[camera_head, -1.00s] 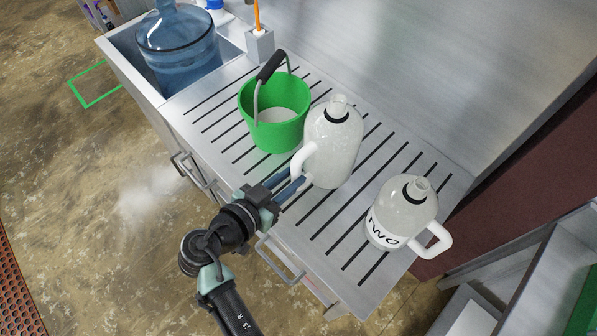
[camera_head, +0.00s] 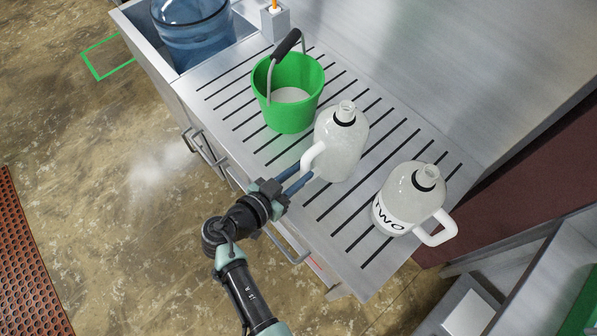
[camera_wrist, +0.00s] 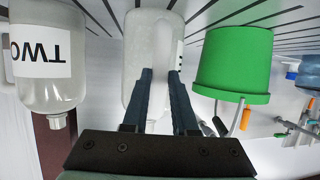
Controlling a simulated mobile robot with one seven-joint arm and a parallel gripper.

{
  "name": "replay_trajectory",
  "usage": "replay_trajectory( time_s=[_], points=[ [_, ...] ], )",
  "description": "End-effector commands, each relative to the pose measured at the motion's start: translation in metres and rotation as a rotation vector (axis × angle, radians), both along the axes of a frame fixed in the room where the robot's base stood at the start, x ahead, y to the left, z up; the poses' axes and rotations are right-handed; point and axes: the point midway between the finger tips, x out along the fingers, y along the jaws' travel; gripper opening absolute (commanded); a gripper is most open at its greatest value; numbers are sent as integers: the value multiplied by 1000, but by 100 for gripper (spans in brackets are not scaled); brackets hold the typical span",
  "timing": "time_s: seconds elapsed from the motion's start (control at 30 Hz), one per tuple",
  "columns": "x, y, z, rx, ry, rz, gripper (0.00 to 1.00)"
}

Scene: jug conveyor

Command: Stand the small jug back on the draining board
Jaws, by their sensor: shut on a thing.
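A whitish jug (camera_head: 346,150) with a black neck ring is upright over the middle of the draining board (camera_head: 238,90). My gripper (camera_head: 304,174) is shut on its white handle, on the jug's front-left side. The wrist view shows the handle (camera_wrist: 162,45) between the two fingers (camera_wrist: 160,85), with the jug body (camera_wrist: 136,50) behind. Whether its base touches the board or hangs just above it I cannot tell. A similar jug labelled TWO (camera_head: 405,195) stands to the right, apart from it; it also shows in the wrist view (camera_wrist: 45,85).
A green bucket (camera_head: 290,105) with a raised handle stands close behind-left of the held jug. A large blue water bottle (camera_head: 190,35) stands in the sink at the back left. A small holder (camera_head: 275,22) stands near the sink. Slatted board is bare at the front.

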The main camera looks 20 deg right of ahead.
Motion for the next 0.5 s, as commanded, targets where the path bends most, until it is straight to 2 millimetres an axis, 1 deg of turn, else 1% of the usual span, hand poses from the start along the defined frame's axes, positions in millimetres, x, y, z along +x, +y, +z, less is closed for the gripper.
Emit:
replay_trajectory(
  time_s=[0.03, 0.07, 0.2, 0.23, 0.5],
  points=[
    [0, 0, -3, 0, -1, 0, 0],
    [0, 0, -2, 0, 0, 0, 30],
    [0, 0, -1, 1, 0, 0, 55],
    [0, 0, -1, 1, 1, -1, 56],
    [0, 0, -1, 0, 2, -1, 56]
  ],
)
